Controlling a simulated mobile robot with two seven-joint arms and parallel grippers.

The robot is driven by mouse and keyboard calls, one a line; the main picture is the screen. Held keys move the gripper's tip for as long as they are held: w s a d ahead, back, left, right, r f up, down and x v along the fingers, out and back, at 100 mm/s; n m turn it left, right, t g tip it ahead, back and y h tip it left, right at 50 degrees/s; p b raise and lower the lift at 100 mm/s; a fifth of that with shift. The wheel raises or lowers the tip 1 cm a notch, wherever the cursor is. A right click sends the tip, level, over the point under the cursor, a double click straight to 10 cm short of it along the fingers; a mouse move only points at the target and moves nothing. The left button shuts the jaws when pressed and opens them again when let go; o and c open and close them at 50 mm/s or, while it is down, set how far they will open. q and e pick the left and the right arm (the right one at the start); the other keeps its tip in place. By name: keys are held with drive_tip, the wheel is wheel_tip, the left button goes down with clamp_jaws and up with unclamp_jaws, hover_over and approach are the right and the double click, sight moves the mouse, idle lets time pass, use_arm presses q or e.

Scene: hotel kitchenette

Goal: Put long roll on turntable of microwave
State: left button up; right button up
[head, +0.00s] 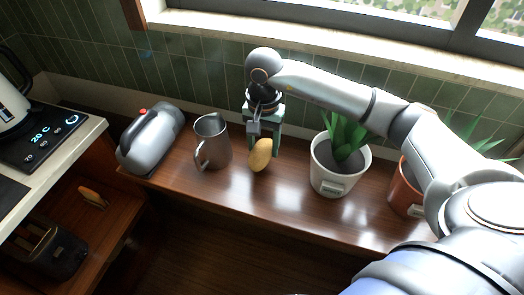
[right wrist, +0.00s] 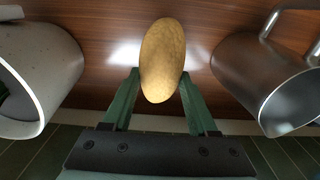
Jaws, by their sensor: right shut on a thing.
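The long roll (head: 261,155) is tan and oval, at the wooden counter between a metal pitcher and a white plant pot. My right gripper (head: 263,146) reaches down over it and is shut on it. In the right wrist view the roll (right wrist: 163,60) sits between the two green fingertips (right wrist: 160,80), its long side pointing away from the palm. I cannot tell whether the roll still touches the counter. The microwave and its turntable are not in view. My left gripper is not in view.
The metal pitcher (head: 213,142) stands left of the roll, with a grey jug (head: 152,138) lying farther left. The white pot (head: 340,182) with a plant is close on the right, and a terracotta pot (head: 402,190) is beyond it. A kettle (head: 12,105) stands at the far left.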

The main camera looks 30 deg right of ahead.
sight(262, 154)
drive_tip(key=shift+w+f, duration=0.35)
drive_tip(key=shift+f, duration=1.55)
drive_tip(key=shift+f, duration=0.15)
drive_tip(key=o, duration=0.9)
drive_tip(key=shift+f, duration=0.1)
drive_tip(key=o, duration=0.5)
drive_tip(key=shift+c, duration=0.2)
